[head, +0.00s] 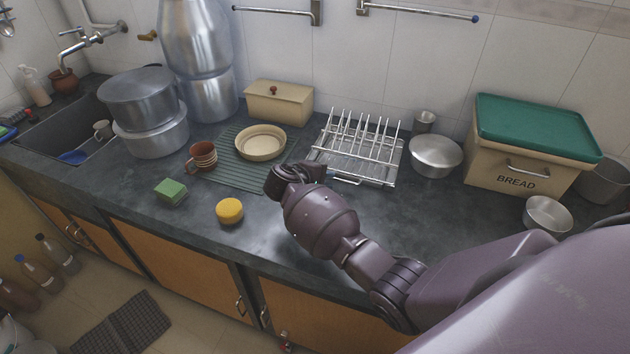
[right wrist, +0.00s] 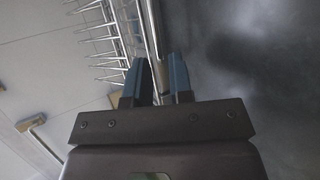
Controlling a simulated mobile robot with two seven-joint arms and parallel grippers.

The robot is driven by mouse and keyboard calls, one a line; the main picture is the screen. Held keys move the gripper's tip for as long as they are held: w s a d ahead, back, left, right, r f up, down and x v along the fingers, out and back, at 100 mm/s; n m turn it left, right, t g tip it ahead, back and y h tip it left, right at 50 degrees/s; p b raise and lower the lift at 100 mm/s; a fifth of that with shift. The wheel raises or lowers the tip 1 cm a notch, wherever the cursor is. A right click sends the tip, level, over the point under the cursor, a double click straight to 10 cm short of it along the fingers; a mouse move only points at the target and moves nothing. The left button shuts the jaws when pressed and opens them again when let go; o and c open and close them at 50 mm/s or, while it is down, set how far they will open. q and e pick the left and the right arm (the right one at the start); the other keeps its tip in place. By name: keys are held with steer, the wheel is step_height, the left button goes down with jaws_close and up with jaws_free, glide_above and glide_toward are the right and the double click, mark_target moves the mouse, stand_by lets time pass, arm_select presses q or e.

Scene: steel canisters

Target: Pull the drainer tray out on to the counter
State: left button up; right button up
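The drainer tray (head: 381,182) is a flat metal tray under the wire drainer rack (head: 358,146), on the dark counter against the tiled wall. A thin bar handle runs along its front edge. My right gripper (head: 323,172) is at the left part of that front edge, partly hidden by my own wrist. In the right wrist view, the two blue fingers of my right gripper (right wrist: 160,72) stand on either side of the tray's front bar (right wrist: 151,28). The gap is narrow, and I cannot tell whether both fingers touch the bar. My left gripper is not in view.
The counter (head: 270,195) in front of the tray is mostly clear. A ribbed mat (head: 226,172) with a cream bowl (head: 261,142) adjoins the rack. A steel pot (head: 435,157) and bread box (head: 525,165) stand right.

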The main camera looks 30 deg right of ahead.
steer(key=shift+x, duration=1.6)
steer(key=shift+r, duration=0.1)
jaws_close()
